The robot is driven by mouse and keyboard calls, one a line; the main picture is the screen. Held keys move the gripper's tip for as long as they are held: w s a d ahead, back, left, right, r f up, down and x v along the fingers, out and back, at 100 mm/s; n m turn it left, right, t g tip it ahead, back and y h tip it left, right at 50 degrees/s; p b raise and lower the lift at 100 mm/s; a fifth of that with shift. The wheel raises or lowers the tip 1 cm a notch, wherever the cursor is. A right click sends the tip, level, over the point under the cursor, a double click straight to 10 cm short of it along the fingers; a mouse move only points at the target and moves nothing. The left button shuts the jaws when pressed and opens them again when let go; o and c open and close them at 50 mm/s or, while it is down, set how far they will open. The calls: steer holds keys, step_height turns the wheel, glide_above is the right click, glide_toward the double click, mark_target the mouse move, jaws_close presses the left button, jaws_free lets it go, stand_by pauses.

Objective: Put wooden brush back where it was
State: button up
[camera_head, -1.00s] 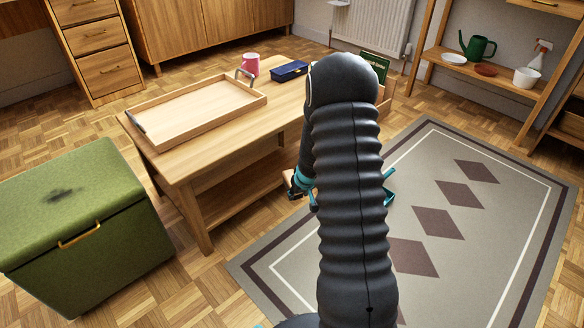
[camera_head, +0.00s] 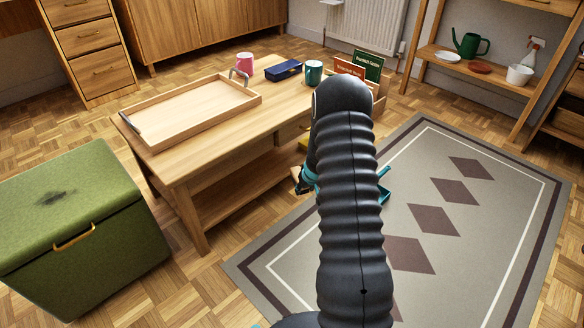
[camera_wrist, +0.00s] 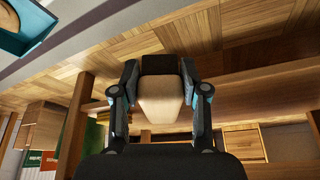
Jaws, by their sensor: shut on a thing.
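My gripper (camera_wrist: 160,82) is shut on the wooden brush (camera_wrist: 160,103), a pale block with a dark brown end, held between the two fingers in the wrist view. In the head view my arm hides most of the gripper; only part of it shows left of the arm, beside the low wooden table (camera_head: 190,172). The brush is in the air near the table's open lower side, above the floor by the rug's edge. Whether it touches anything cannot be told.
A teal dustpan (camera_head: 384,188) lies on the rug (camera_head: 290,268). A green chest (camera_head: 85,225) stands left; parquet is clear between.

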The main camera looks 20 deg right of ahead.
mark_target(297, 171)
steer(key=w+p, duration=0.3)
steer(key=w, duration=0.5)
steer(key=shift+w+d, duration=0.15)
steer(key=shift+w, duration=0.15)
steer(key=w, duration=0.4)
steer(key=shift+w+d+f, duration=0.1)
steer(key=shift+w+f, duration=0.2)
steer(key=shift+w, duration=0.05)
steer(key=shift+f, duration=0.15)
steer(key=o, duration=1)
